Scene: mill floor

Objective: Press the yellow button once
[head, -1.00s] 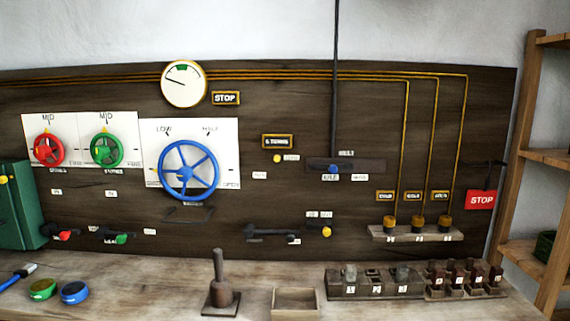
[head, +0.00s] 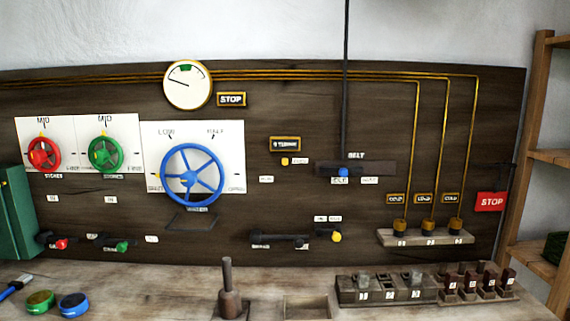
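A small round yellow button (head: 285,161) sits on the dark wooden wall panel (head: 235,225), right of the big blue wheel. A white label is beside it, and a gold-framed sign (head: 285,144) is above it. Another yellow round end (head: 336,237) shows lower down, at the right of a dark horizontal lever. Neither of my grippers is in view. Nothing covers the yellow button.
Red (head: 44,154), green (head: 105,154) and blue (head: 192,174) wheels are on the panel's left. A bench (head: 180,285) runs below, with an upright handle (head: 228,290), an open box (head: 306,307) and socket blocks (head: 388,289). A shelf (head: 540,160) stands right.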

